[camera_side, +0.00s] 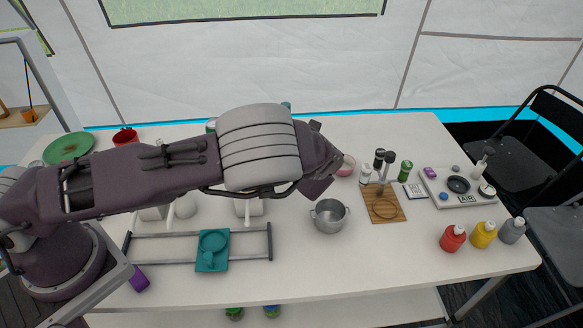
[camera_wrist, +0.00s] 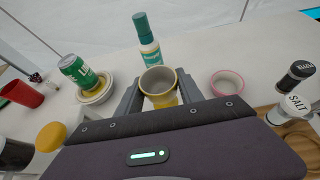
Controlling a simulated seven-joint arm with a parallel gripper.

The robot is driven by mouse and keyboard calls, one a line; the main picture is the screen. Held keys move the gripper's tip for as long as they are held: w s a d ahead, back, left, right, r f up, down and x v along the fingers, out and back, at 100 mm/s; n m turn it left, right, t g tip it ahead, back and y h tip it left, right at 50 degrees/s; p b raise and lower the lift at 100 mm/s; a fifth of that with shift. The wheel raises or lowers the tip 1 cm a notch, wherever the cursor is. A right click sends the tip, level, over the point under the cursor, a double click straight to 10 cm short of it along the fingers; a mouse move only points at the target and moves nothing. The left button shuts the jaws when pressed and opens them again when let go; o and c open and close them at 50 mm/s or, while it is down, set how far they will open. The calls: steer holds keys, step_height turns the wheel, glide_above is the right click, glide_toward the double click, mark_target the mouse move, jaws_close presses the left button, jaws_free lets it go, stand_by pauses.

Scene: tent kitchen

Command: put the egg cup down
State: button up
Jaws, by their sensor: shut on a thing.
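The egg cup (camera_wrist: 164,98) looks yellow outside with a grey inside. In the wrist view it stands upright between the fingers of my gripper (camera_wrist: 161,95), which is shut on it. The near part of the cup is hidden by my gripper's body. In the side view my arm hides the cup and the fingertips. I cannot tell whether the cup's base touches the table or hangs above it.
A pink bowl (camera_wrist: 227,83) is right of the cup, and a teal-capped bottle (camera_wrist: 148,48) stands behind it. A green can (camera_wrist: 78,70) is at left, salt (camera_wrist: 290,108) and pepper (camera_wrist: 297,73) at right.

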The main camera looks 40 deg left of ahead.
steer(key=s+d+r+m+t+h, duration=0.1)
steer(key=s+r+m+t+h, duration=0.15)
steer(key=s+r, duration=0.45)
steer(key=s+r+m+t+h, duration=0.1)
steer(key=s+r+m+h, duration=0.25)
steer(key=r, duration=0.75)
steer(key=a+f+n+g+y, duration=0.1)
steer(key=a+n+g+y, duration=0.45)
steer(key=a, duration=1.35)
steer(key=s+a+f+n+g+y, duration=0.2)
steer(key=s+a+n+g, duration=0.1)
steer(key=a+n, duration=0.25)
steer(key=s+a+f+n+g+y, duration=0.2)
steer(key=s+a+n+g, duration=0.15)
steer(key=a, duration=0.25)
steer(key=s+a+f+n+g+h, duration=0.3)
steer(key=s+a+f+n+g, duration=0.2)
steer(key=s+f+n+g, duration=0.4)
steer(key=shift+s+d+f+n+g+h, duration=0.25)
steer(key=shift+s+f+n+g+h, duration=0.6)
steer(key=shift+f, duration=1.25)
steer(key=shift+s+d+f+n+g+h, duration=0.2)
steer(key=shift+s+f+n+g+h, duration=0.25)
steer(key=shift+s+f+n+h, duration=1.25)
steer(key=shift+s+d+f+n+g+h, duration=0.25)
steer(key=shift+s+f+n+g+h, duration=0.35)
steer(key=shift+f, duration=1.9)
steer(key=shift+f, duration=0.65)
